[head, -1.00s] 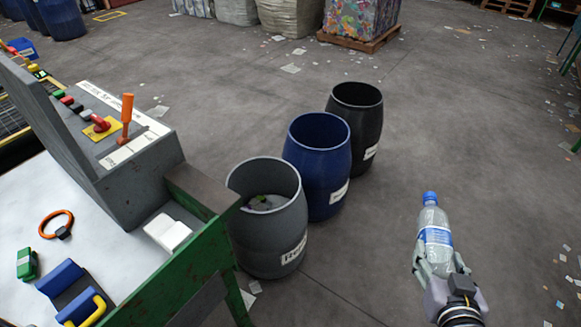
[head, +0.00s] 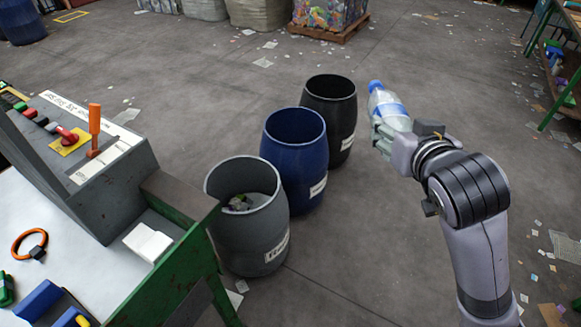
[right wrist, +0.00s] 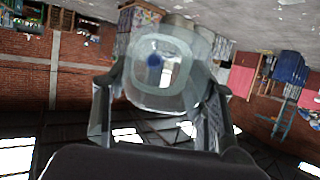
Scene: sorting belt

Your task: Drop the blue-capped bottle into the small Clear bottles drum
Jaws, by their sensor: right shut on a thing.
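The blue-capped bottle (head: 387,104) is clear with a blue and white label. My right gripper (head: 386,135) is shut on its lower part and holds it in the air, cap up and tilted to the left, right of the drums. In the right wrist view the bottle (right wrist: 160,72) is seen from its base end between the fingers (right wrist: 160,100). Three drums stand in a row: a grey drum (head: 247,232) in front, a blue drum (head: 292,170) in the middle, a black drum (head: 330,120) behind. Their labels are too small to read surely. My left gripper is out of view.
A green-framed table (head: 180,275) with a grey control box (head: 110,190) stands left of the drums. The grey drum holds some waste. The floor right of the drums is mostly clear, with paper scraps. A green rack stands at the far right.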

